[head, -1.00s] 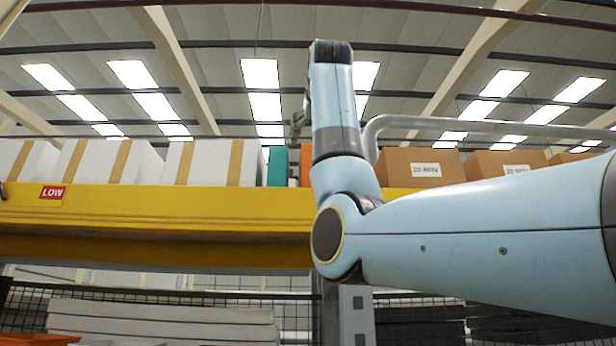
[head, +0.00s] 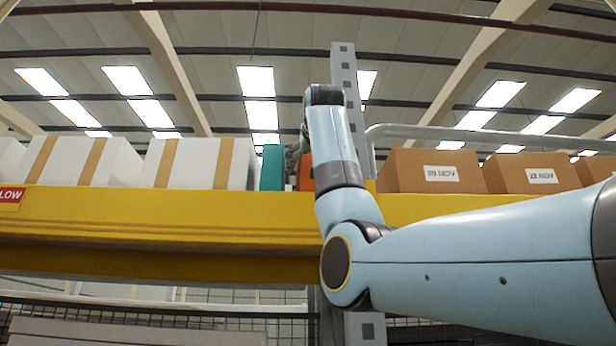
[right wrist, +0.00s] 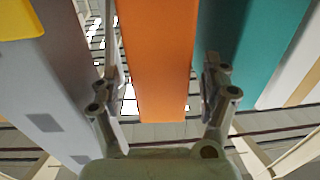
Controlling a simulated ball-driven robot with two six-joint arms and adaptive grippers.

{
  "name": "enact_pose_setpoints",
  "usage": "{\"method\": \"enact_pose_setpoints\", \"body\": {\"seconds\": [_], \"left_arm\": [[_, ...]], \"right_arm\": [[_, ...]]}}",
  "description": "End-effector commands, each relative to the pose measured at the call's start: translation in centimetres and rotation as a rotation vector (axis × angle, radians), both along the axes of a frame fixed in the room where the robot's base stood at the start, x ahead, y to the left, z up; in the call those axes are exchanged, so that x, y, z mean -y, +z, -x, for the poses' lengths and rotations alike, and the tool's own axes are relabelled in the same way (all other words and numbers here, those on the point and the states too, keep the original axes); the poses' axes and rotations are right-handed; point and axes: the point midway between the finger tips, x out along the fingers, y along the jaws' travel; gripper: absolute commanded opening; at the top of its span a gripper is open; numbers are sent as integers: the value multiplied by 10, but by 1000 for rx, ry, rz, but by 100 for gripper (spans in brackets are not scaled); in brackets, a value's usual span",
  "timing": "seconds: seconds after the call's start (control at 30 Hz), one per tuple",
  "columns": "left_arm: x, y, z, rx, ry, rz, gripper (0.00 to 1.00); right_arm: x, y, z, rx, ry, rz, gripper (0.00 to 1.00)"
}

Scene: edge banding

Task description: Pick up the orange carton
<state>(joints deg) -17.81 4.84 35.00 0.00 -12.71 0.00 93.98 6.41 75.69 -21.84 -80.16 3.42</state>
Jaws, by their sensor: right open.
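The orange carton (head: 305,174) stands on the yellow shelf beam's level, mostly hidden behind my right arm in the head view. In the right wrist view its orange face (right wrist: 156,55) fills the middle. My right gripper (right wrist: 160,80) is open, with one finger on each side of the carton in the picture. The carton is not clamped. One finger overlaps the teal carton (right wrist: 245,50), which stands beside the orange one; the other shows by the gap next to the grey upright (right wrist: 60,95). I cannot tell how deep the fingers reach. My left gripper is out of view.
The teal carton also shows in the head view (head: 272,168). White boxes with tan bands (head: 195,163) stand left of it, brown labelled boxes (head: 430,171) to the right. The yellow beam (head: 170,220) runs across below. A steel upright (head: 345,66) rises behind my arm.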

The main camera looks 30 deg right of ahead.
Motion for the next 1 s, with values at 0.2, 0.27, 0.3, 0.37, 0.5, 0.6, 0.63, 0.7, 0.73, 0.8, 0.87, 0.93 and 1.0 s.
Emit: {"method": "enact_pose_setpoints", "body": {"seconds": [0.2, 0.27, 0.3, 0.37, 0.5, 0.6, 0.63, 0.7, 0.73, 0.8, 0.87, 0.93, 1.0], "left_arm": [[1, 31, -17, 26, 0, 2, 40], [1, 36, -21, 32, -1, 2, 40], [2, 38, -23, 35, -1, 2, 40], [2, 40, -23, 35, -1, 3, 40], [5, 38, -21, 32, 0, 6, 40], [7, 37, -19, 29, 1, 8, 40], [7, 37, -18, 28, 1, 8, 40], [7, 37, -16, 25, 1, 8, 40], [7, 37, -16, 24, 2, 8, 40], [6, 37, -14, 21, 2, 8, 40], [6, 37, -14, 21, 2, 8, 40], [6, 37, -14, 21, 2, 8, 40], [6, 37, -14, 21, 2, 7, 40]], "right_arm": [[15, 0, -27, -5, -1, -1, 80], [19, 1, -34, -3, -1, -1, 80], [21, 0, -38, -3, -1, -1, 80], [23, -1, -42, -1, -1, 0, 80], [23, -4, -43, -1, 0, 0, 80], [23, -4, -43, -1, 0, 0, 80], [23, -4, -43, -1, 0, 0, 76], [23, -4, -43, -1, 0, 0, 67], [23, -4, -43, -1, 0, 0, 63], [23, -4, -43, -1, 0, 0, 54], [23, -4, -43, -1, 0, 0, 46], [23, -4, -43, -1, 0, 0, 37], [23, -4, -43, -1, 0, 0, 28]]}}
